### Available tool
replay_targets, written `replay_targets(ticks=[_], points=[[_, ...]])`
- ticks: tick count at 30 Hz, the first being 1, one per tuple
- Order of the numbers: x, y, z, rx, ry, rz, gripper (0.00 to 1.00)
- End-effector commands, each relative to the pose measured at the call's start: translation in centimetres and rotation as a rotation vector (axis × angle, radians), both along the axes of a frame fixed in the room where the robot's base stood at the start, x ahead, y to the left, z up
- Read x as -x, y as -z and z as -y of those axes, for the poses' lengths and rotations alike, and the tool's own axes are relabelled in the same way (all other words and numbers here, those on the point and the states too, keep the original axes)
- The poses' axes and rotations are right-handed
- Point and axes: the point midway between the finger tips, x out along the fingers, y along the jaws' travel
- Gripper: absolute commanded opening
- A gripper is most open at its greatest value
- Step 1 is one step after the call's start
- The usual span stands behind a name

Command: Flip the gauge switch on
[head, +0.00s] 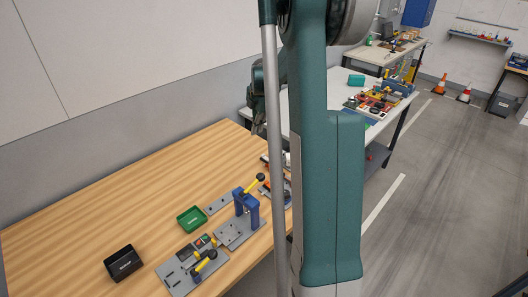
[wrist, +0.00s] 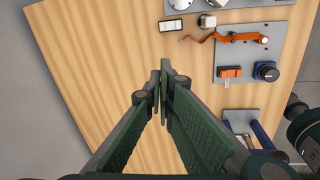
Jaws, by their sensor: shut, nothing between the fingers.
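My gripper (wrist: 161,84) is shut and empty in the wrist view, pointing down over bare wood. In the head view my gripper (head: 258,130) is partly hidden behind my arm, above the far end of the table. A small pale block with a dark face (wrist: 172,26), perhaps a switch, lies ahead of the fingertips, apart from them. A round white thing (wrist: 179,3), cut by the top edge, may be a gauge. I cannot tell which part is the gauge switch, or its setting.
The wooden table (head: 100,200) holds a grey plate (wrist: 283,35) with an orange connector (wrist: 230,72) and a dark blue round part (wrist: 266,71). A blue-framed fixture with a yellow handle (head: 246,200), green tray (head: 191,219) and black bin (head: 123,263) stand nearer. The table's left side is clear.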

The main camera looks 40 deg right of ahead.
Motion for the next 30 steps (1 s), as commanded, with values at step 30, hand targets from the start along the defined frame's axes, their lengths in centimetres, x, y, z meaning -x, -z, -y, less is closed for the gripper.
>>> replay_targets(ticks=[30], points=[[0.4,4.3,6.6,-0.003,-0.143,-0.033,0.0]])
